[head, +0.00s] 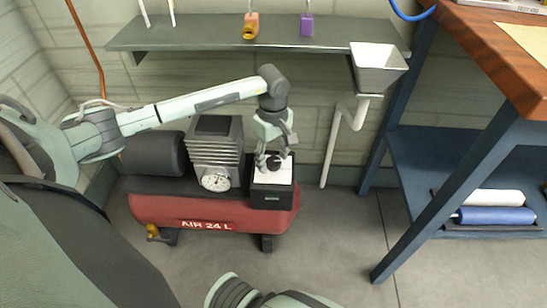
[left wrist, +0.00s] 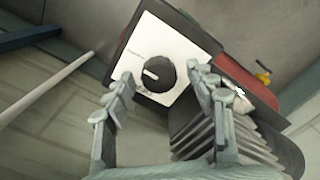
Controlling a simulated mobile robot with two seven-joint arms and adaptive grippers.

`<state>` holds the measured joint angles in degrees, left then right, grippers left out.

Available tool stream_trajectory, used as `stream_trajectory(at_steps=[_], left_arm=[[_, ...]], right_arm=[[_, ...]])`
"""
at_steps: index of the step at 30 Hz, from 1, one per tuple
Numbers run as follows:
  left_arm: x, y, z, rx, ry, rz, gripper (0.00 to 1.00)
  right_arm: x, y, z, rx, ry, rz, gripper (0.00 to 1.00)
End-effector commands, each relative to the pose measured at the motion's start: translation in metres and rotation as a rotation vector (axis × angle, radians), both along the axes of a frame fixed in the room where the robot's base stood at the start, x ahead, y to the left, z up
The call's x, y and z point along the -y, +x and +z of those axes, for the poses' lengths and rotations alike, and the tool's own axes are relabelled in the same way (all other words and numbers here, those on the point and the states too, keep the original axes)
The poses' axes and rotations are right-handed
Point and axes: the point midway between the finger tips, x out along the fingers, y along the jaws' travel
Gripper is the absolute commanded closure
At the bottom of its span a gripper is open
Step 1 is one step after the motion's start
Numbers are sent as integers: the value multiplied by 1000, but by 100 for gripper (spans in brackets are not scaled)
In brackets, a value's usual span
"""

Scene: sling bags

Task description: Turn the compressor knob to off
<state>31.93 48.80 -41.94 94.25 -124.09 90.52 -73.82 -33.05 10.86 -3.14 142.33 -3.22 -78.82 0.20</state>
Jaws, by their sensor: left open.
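The compressor (head: 180,210) is a red tank marked "AIR 24 L" with a ribbed grey motor and a round gauge (head: 216,181). On its right end is a black box with a white top plate (head: 282,178). The black round knob (left wrist: 155,75) sits in the middle of that plate, with a pale pointer line toward the left in the left wrist view. My left gripper (head: 271,160) is above the plate, pointing down at the knob. Its fingers (left wrist: 160,88) are spread to both sides of the knob, and contact cannot be made out. The plate's small lettering is unreadable.
A grey shelf (head: 220,38) runs along the wall above my arm. A grey funnel basin with a white pipe (head: 345,125) stands right of the compressor. A blue-legged workbench (head: 440,180) is at right. The floor (head: 340,250) in front is open.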

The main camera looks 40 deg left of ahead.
Motion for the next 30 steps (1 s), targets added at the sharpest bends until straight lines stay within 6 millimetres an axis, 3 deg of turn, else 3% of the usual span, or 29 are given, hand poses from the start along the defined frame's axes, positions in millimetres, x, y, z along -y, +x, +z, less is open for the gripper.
stream_trajectory(at_steps=[8,21,30], left_arm=[[0,0,-3,1,-1,0,44],[0,0,-2,1,-1,0,94],[0,0,-3,1,0,42,94]], right_arm=[[-1,1,0,5,1,1,60],[-1,1,0,3,1,2,60],[-1,2,0,8,2,3,60]])
